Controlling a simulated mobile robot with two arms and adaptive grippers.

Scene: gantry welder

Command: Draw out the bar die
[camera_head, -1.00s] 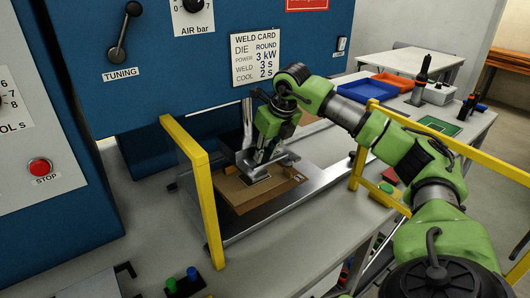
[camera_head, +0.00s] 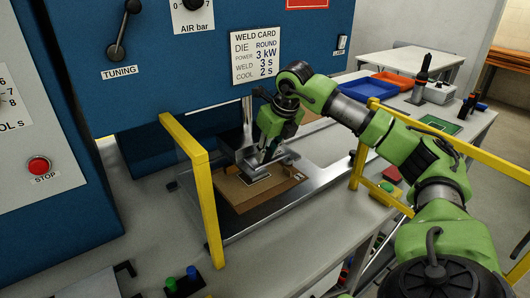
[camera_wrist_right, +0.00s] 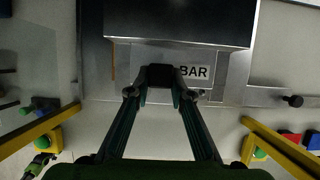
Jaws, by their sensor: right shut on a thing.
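The bar die (camera_wrist_right: 145,57) shows in the right wrist view as a pale metal plate with a "BAR" label on its front, under a dark block (camera_wrist_right: 180,22). My right gripper (camera_wrist_right: 160,82) is shut on the dark handle in front of the label. In the head view the right gripper (camera_head: 266,158) points down at the metal die (camera_head: 256,172), above a brown board (camera_head: 240,194) on the press bed. The fingers partly hide the label and handle. How far the die sits in its holder cannot be told. My left gripper is not in view.
Yellow guard rails stand left (camera_head: 204,190) and right (camera_head: 365,160) of the bed. The blue welder cabinet (camera_head: 180,85) with the weld card (camera_head: 257,55) rises behind. Blue (camera_head: 367,87) and orange trays stand on the right bench.

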